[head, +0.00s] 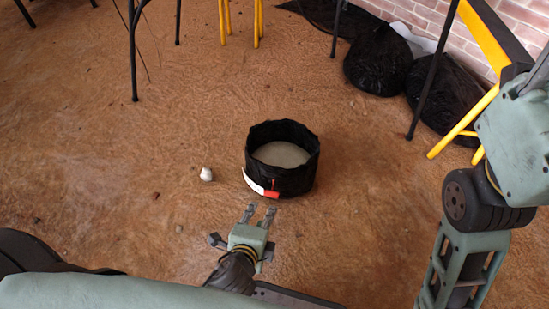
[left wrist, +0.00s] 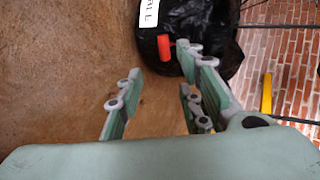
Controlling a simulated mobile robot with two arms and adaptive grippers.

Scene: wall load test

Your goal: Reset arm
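My left gripper (head: 259,215) is low in the middle of the head view, with its two fingers apart and nothing visible between them. It points toward a round black bucket (head: 309,176) that stands on the ground just beyond the fingertips. The bucket is lined with black plastic, holds a grey fill, and has a white label and a red piece on its near side. In the left wrist view the open fingers (left wrist: 155,85) show below the bucket (left wrist: 205,25) and its red piece (left wrist: 164,47). My right arm stands at the right of the head view; its gripper is out of sight.
A small whitish lump (head: 206,174) lies on the brown ground left of the bucket. Black bags (head: 378,62) lie by the brick wall (head: 418,12) at the back right. Yellow and dark legs stand along the back and right. The ground (head: 90,150) at left is mostly clear.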

